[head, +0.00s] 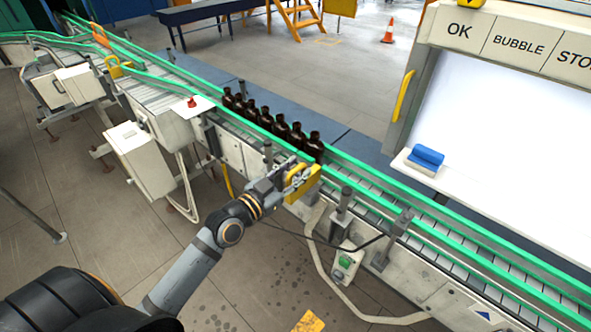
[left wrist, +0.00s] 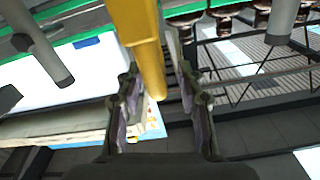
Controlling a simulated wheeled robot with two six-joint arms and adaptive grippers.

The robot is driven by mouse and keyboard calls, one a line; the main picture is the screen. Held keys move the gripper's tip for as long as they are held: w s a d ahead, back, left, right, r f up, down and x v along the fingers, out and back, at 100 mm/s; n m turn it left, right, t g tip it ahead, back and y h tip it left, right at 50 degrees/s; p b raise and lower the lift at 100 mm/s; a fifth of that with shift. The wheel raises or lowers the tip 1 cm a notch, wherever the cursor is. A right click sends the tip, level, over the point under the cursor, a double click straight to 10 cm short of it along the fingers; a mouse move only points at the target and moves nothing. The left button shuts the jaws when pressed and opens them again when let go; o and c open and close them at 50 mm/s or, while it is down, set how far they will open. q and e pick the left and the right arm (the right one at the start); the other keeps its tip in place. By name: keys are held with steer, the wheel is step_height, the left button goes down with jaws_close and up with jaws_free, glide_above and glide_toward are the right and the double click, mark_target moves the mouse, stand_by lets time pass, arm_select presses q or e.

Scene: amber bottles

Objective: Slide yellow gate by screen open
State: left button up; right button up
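The yellow gate (head: 305,186) by the screen is at the near side of the green-railed conveyor, just in front of the row of dark amber bottles (head: 297,136). My left gripper (head: 288,179) is at the gate, partly overlapping it. In the left wrist view a yellow bar of the gate (left wrist: 143,50) reaches down between the parted fingers of my left gripper (left wrist: 160,112). Space shows beside the bar, so the fingers look open around it. Whether one finger touches it I cannot tell. Several bottles (left wrist: 262,14) show at the top there. My right gripper is not in view.
A white screen board (head: 500,105) with a yellow handle (head: 403,96) and a blue block (head: 427,157) on its ledge stands across the conveyor. Posts (head: 342,203) and a green-button box (head: 345,263) are right of my gripper. Another yellow gate (head: 116,67) is farther left.

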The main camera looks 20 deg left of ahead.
arm_select(q)
steer(key=shift+d+r, duration=0.15)
steer(key=shift+r, duration=0.4)
step_height(320, 180, up, 9)
steer(key=shift+f, duration=0.1)
stand_by(0.4)
